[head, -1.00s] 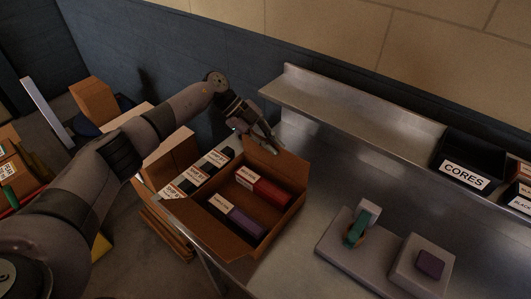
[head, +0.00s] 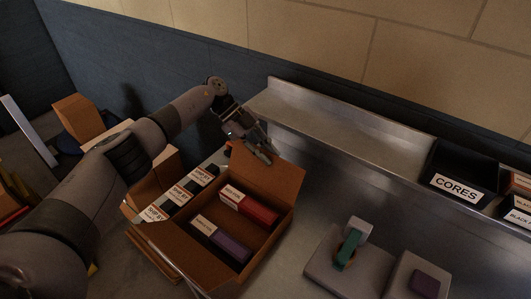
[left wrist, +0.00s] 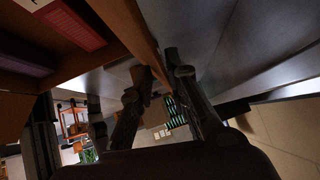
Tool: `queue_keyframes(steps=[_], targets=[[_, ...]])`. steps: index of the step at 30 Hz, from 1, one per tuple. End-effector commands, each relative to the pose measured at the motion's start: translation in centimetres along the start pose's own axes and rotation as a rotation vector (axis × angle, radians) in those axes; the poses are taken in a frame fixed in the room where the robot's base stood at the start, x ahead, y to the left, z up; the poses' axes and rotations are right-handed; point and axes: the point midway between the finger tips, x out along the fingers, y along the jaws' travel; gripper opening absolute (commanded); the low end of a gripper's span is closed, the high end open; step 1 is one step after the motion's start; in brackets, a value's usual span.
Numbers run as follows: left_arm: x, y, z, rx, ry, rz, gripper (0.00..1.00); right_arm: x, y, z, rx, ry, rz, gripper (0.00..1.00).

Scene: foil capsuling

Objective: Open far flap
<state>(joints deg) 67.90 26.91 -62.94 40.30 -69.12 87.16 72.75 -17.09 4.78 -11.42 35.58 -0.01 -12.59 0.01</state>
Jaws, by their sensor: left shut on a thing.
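The brown cardboard box (head: 274,236) stands on the metal bench with its top open. A red carton (head: 249,205) and a purple carton (head: 221,240) lie inside it. Its far flap (head: 277,176) stands up at the back edge. My left gripper (head: 265,154) is at this flap's upper left part, shut on it. In the left wrist view, the flap (left wrist: 126,22) runs in between the two fingers (left wrist: 158,72), and the red carton (left wrist: 70,22) shows at the upper left. My right gripper is not in view.
Small labelled boxes (head: 180,194) stand left of the box. A metal shelf (head: 335,125) runs behind, with a black CORES bin (head: 461,177) at its right. A grey fixture with a green part (head: 349,247) and a block with a purple top (head: 426,284) stand on the right.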

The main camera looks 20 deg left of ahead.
Motion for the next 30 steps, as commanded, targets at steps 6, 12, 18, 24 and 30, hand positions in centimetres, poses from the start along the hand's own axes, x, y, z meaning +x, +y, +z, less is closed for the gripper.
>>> queue_keyframes(steps=[6,12,18,24,30], targets=[[0.6,0.2,0.1,0.005,-0.002,0.006,0.00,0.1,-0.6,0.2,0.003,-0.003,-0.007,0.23],[0.5,0.2,0.1,0.004,-0.002,0.007,0.23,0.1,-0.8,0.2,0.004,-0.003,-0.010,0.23],[0.3,0.2,0.1,0.001,-0.002,0.005,0.23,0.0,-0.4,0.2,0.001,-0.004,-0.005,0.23],[-1.3,0.0,0.1,0.001,-0.003,0.002,0.23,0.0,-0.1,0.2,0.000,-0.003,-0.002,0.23],[-5.5,-0.2,0.1,0.001,-0.004,0.002,0.23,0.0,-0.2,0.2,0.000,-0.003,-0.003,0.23]])
